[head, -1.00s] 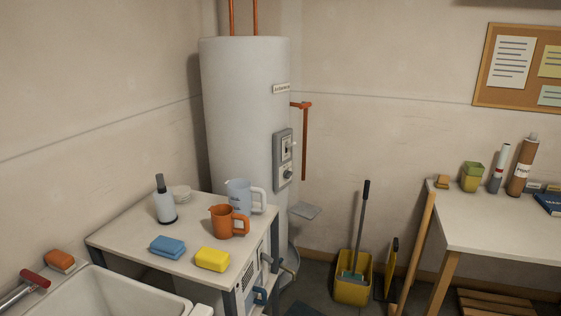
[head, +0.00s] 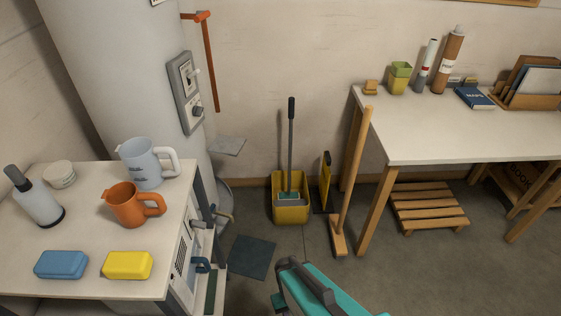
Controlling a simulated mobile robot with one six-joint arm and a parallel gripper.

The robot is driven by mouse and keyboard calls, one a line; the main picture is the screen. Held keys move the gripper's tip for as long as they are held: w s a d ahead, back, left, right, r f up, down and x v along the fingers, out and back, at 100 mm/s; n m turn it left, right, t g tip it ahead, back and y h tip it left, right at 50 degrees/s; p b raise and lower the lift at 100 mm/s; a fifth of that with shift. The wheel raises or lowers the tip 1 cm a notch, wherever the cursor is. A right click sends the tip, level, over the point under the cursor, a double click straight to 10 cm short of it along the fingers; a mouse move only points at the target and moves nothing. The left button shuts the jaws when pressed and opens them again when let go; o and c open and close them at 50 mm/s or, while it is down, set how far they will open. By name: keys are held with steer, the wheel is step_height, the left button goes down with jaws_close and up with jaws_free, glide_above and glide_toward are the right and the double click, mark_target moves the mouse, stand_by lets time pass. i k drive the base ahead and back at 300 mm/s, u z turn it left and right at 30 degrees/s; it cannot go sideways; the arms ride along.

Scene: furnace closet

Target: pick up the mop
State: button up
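The mop (head: 291,140) stands nearly upright in a yellow bucket (head: 291,214) on the floor, in the middle of the head view. It has a dark grey handle with a black grip at the top. A grey-teal head shows at the bucket's rim; its lower end is hidden inside the bucket. I see no clear gripper fingers in the head view, so I cannot tell my gripper's state.
A wooden-handled broom (head: 351,180) leans on the white table (head: 440,135) right of the bucket. A yellow-and-black panel (head: 325,182) stands between them. A dark mat (head: 251,257) lies in front. A slatted wooden stand (head: 428,206) sits under the table.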

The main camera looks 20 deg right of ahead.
mark_target(289, 195)
steer(key=z, duration=0.3)
steer(key=i, duration=1.15)
steer(key=z, duration=0.2)
